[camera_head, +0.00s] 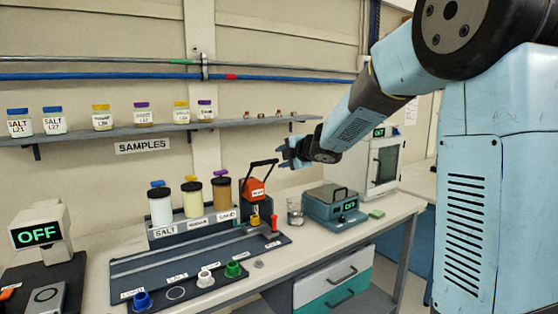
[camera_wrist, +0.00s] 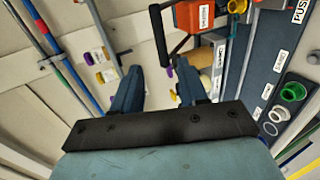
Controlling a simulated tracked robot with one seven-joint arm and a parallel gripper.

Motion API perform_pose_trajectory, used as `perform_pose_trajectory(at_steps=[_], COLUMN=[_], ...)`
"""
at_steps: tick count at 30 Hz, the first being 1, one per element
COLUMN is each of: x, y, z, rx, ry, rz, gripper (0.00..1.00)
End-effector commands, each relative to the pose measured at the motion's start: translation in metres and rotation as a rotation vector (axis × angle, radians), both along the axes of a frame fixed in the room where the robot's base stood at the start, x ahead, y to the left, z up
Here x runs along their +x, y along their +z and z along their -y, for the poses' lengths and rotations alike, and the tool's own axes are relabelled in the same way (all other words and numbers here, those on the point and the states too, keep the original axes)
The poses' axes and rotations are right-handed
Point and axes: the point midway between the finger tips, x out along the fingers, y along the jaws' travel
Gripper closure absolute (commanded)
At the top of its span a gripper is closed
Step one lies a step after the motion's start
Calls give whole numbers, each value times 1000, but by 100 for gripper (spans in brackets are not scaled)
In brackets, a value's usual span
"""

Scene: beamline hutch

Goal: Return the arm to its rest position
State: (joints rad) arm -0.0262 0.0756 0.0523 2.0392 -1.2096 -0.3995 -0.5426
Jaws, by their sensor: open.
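My arm reaches in from the right in the head view, over the bench. My gripper (camera_head: 290,152) is in the air above the bench's back part, right of the orange device with a black handle (camera_head: 255,187) and below the shelf's right end. In the wrist view my gripper's two blue fingers (camera_wrist: 158,88) stand apart with nothing between them. The black handle bar and orange device (camera_wrist: 197,15) show just beyond the fingers there. I cannot tell from these views how close the fingers are to the handle.
A sample shelf (camera_head: 90,134) with jars runs along the wall. Salt and other containers (camera_head: 192,199) stand on a dark rack (camera_head: 190,254). A glass beaker (camera_head: 295,213) and a teal device (camera_head: 333,208) stand right of it. An OFF display (camera_head: 38,235) is at left.

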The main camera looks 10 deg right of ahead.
Motion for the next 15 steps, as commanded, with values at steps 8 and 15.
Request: perform_pose_trajectory(at_steps=[8, 15], x=[-3, -7], y=[1, 6], z=[2, 9], rx=[0, 16], ry=[0, -37], rz=[0, -5], gripper=[57, 57])
